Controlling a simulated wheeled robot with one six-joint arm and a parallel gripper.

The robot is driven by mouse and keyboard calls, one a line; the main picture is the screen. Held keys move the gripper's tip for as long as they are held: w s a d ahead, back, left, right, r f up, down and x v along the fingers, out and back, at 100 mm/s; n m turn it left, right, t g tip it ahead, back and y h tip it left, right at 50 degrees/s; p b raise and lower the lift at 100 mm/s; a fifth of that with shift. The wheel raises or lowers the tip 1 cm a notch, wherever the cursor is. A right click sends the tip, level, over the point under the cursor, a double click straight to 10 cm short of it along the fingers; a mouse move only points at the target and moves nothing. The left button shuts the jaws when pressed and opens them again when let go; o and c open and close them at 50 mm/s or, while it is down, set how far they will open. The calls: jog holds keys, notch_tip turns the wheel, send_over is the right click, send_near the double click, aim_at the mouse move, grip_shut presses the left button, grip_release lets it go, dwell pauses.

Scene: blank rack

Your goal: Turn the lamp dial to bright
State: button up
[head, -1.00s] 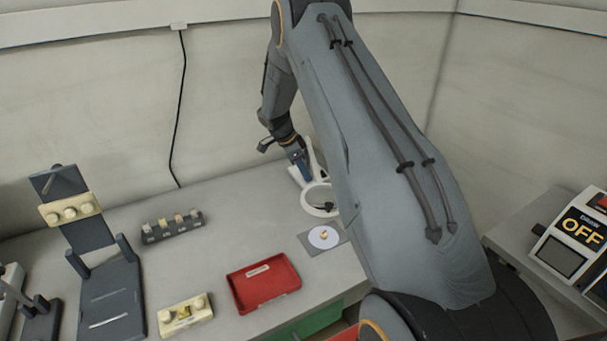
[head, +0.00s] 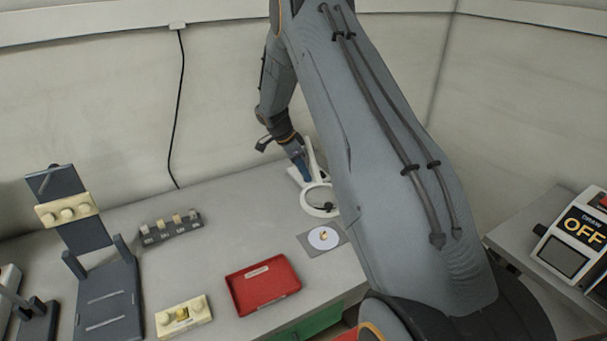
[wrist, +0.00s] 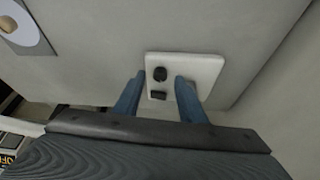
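The white lamp (head: 318,199), with a ring-shaped head, stands at the back right of the table in the head view. In the wrist view its white base plate (wrist: 206,72) carries a round dark dial (wrist: 160,74) and a dark square piece beside it. My gripper (wrist: 160,79) has its two blue fingers apart, one to each side of the dial in the picture. I cannot tell whether either finger touches the dial. In the head view my gripper (head: 303,170) points down at the lamp, and the dial cannot be made out. The dial's setting is too small to read.
A grey mat (head: 305,245) with a white disc lies in front of the lamp. A red tray (head: 243,306), a cream block (head: 193,318), a small grey rack (head: 172,233) and a dark stand (head: 112,285) are further left. A wall rises behind the table.

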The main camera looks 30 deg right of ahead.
jog(key=b+v, duration=0.2)
jog(key=v, duration=0.4)
jog(key=shift+r, duration=0.3)
jog(key=shift+a, duration=0.15)
